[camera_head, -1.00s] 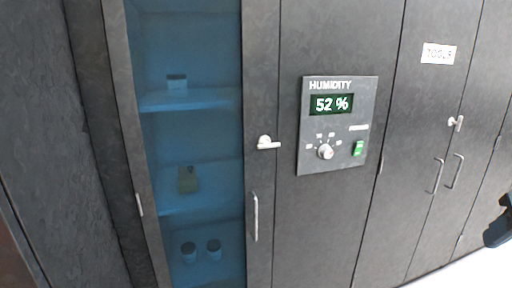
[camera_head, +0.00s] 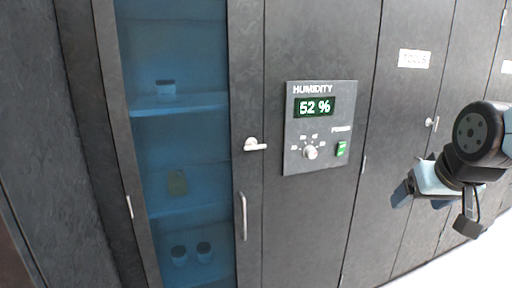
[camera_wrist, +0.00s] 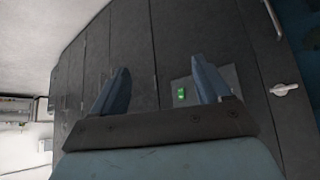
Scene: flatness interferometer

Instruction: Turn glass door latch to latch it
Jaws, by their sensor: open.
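The glass door (camera_head: 180,140) is a blue-tinted pane in a dark frame at the left of the head view. Its white latch (camera_head: 255,145) sits on the right frame, with its lever lying about level and pointing right. The latch also shows at the right of the wrist view (camera_wrist: 284,90). My gripper (camera_head: 402,192) is in the right part of the head view, well to the right of the latch and apart from it. In the wrist view its two blue fingers (camera_wrist: 161,88) are spread wide with nothing between them.
A humidity panel (camera_head: 320,127) reading 52 %, with a knob (camera_head: 311,152) and green switch (camera_head: 342,148), lies between latch and gripper. A vertical handle (camera_head: 243,216) is below the latch. A TOOLS cabinet (camera_head: 414,59) with its own latch (camera_head: 432,122) stands at right.

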